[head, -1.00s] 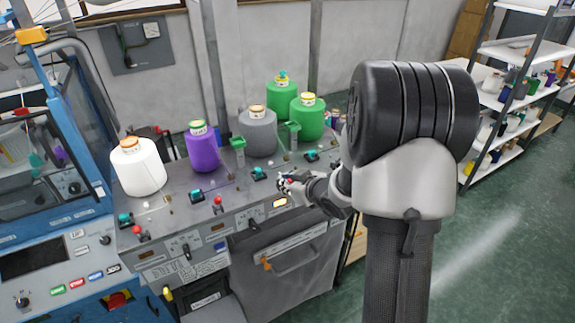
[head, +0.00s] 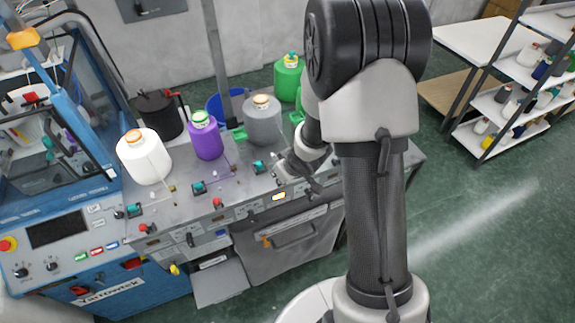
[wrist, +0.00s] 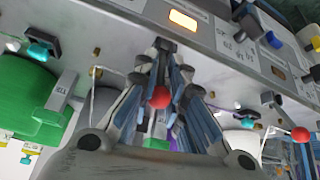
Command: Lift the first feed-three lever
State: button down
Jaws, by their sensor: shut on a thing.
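My gripper (head: 296,174) is low over the grey machine's top panel (head: 240,181), near the lit display. In the wrist view my gripper (wrist: 164,60) has its fingers closed together around a lever with a red ball knob (wrist: 160,97). The ball shows between the fingers, and the lever's stem is mostly hidden by them. In the head view this lever is hidden by my gripper. Other red-knobbed levers stand along the panel's front, one in the middle (head: 218,203) and one at the left (head: 143,228).
Teal-topped switches (head: 198,187) sit behind the levers. A lit display (head: 279,197) is on the front face. Shelves (head: 515,115) stand right, with clear floor before them.

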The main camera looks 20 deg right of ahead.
dwell(0.4)
jog(key=c, duration=1.6)
grip_release()
jog(key=shift+o, duration=0.2)
jog(key=v, duration=1.2)
jog(key=shift+w, duration=0.1)
